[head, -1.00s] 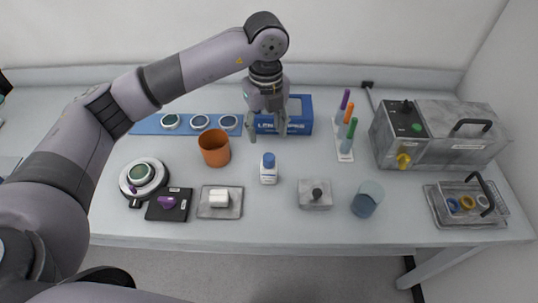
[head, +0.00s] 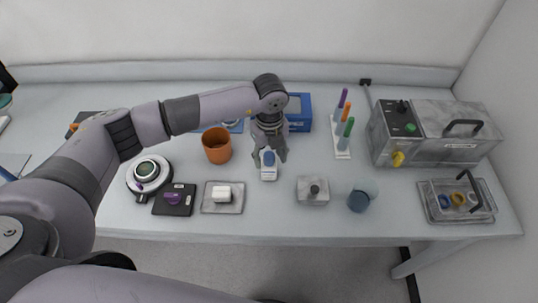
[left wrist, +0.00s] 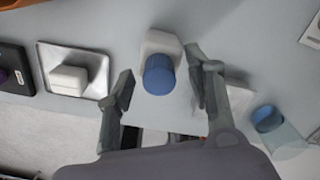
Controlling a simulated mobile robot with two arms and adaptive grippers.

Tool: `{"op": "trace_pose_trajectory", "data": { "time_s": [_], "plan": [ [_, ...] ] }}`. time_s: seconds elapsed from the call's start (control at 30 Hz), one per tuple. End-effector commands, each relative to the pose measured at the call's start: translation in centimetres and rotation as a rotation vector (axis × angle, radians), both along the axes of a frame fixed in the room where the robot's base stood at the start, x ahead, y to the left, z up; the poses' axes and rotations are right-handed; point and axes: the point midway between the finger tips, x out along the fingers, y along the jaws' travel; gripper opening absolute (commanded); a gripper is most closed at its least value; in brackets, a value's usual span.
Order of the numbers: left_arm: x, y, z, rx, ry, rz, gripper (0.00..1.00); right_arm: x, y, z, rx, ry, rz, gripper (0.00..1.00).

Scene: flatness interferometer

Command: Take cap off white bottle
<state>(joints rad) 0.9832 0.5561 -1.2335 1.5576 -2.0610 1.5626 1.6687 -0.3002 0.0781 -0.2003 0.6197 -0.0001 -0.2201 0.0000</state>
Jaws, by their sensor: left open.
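The white bottle (head: 268,174) stands upright on the table with its blue cap (head: 269,158) on. My left gripper (head: 270,157) is over the bottle from behind, its fingers on either side of the cap. In the left wrist view the blue cap (left wrist: 159,75) and white bottle (left wrist: 161,42) lie between the two open fingers (left wrist: 160,88), with gaps at both sides. The left gripper is open and holds nothing. My right gripper is not in view.
An orange cup (head: 217,146) stands left of the bottle. A metal tray with a white block (head: 222,194) and a grey block with a knob (head: 313,191) are nearby. A clear blue-bottomed cup (head: 359,200), a pen stand (head: 342,148) and a grey machine (head: 438,135) are to the right.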

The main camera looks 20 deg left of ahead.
Motion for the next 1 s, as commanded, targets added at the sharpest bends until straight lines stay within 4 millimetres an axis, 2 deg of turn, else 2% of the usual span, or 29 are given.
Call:
{"op": "trace_pose_trajectory", "data": {
  "time_s": [0.07,0.57,1.0],
  "plan": [
    [-0.01,-0.01,-0.02,0.000,0.000,0.000,0.48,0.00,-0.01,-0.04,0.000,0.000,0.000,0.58],
    [0.00,0.01,0.04,0.000,0.000,0.000,0.16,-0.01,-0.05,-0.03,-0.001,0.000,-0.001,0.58],
    [0.04,0.00,0.38,-0.001,-0.001,0.001,0.16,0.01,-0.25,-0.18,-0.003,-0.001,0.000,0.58]
  ]
}}
